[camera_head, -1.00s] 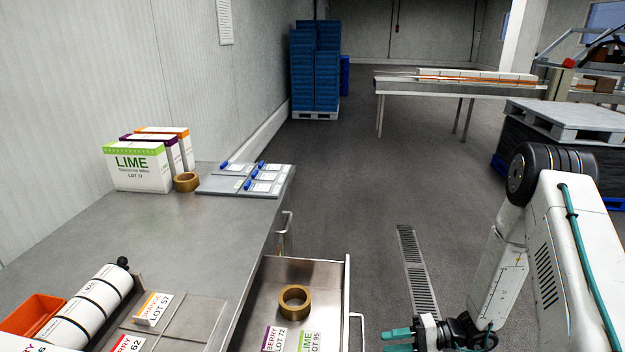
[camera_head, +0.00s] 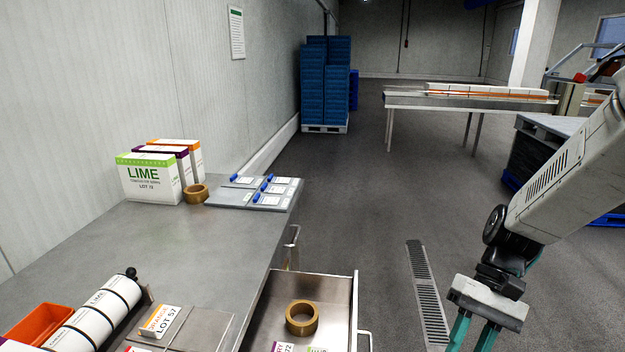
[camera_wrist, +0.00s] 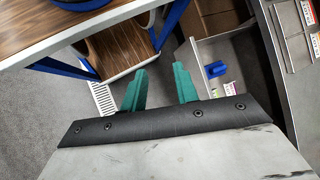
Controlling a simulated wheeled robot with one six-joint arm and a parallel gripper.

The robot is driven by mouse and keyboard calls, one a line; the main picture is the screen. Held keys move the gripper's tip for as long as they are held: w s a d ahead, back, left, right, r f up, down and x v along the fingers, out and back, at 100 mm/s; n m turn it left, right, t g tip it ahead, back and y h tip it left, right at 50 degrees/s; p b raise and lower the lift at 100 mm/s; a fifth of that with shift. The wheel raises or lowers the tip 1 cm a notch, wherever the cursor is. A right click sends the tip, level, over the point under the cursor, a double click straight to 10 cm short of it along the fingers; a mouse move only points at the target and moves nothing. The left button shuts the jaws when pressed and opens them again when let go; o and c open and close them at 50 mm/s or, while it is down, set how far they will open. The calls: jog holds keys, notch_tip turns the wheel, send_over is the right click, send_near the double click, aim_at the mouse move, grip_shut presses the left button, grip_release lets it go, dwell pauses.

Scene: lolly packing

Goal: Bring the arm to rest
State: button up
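My gripper (camera_head: 473,338) hangs at the lower right of the head view, over the floor to the right of the open drawer. Its two teal fingers also show in the wrist view (camera_wrist: 160,70), apart with nothing between them. The white arm above it reaches down from the right edge. Nothing touches the fingers. The fingertips are cut off by the lower edge of the head view.
The open drawer (camera_head: 354,307) holds a brown tape roll (camera_head: 302,318) and label cards; the wrist view also shows a blue object (camera_wrist: 216,68) in it. The steel bench (camera_head: 120,246) bears cartons (camera_head: 150,179) and a label board (camera_head: 228,196). Floor (camera_head: 385,225) beyond is clear.

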jog(key=s+d+r+n+t+h, duration=0.1)
jog(key=s+r+t+h, duration=0.4)
jog(key=r, duration=0.9)
jog(key=s+n+t, duration=0.1)
jog(key=s+t, duration=0.1)
jog(key=s, duration=0.1)
jog(key=shift+s+d+r, duration=0.15)
jog(key=shift+s+r, duration=0.05)
jog(key=shift+s, duration=0.2)
